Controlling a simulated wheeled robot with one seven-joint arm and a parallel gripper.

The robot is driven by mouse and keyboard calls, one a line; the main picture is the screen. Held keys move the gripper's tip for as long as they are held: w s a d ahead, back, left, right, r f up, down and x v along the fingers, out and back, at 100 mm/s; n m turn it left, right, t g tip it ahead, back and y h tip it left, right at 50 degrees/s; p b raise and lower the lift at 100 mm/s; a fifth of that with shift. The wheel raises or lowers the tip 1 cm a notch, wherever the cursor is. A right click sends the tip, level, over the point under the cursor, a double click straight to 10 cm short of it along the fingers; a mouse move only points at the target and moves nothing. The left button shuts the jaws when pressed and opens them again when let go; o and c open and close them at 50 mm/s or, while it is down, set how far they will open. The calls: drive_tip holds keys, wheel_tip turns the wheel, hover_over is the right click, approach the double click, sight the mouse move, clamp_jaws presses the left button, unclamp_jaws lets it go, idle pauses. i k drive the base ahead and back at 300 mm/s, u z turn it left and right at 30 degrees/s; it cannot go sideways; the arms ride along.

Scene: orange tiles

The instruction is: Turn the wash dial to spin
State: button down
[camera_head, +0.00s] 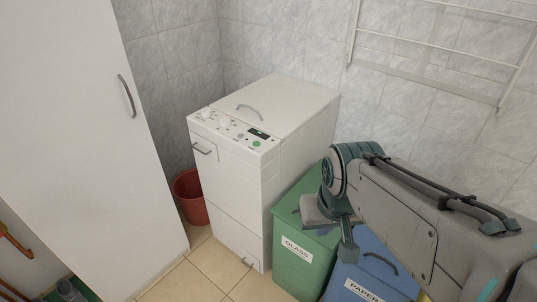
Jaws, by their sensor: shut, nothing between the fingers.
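The white washing machine (231,165) stands in the corner with a sloping control panel along its front top edge. A round pale knob (223,121), which looks like a dial, sits on the left half of the panel. A second pale knob (205,113) is to its left. Their markings are too small to read, so I cannot tell which is the wash dial or where it points. My gripper (347,254) is shut and empty, pointing down above the bins to the right of the machine, well apart from the panel.
A green GLASS bin (293,263) stands right of the machine, with a blue PAPER bin (372,268) beside it under my arm. A red bucket (190,196) stands left of the machine. A tall white cabinet (85,130) fills the left. Tiled floor (197,278) is clear in front.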

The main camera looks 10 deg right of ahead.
sight(206, 112)
drive_tip(key=z, duration=0.05)
drive_tip(key=k, duration=0.65)
drive_tip(key=u, duration=0.75)
drive_tip(key=i, duration=1.75)
drive_tip(key=z, duration=0.4)
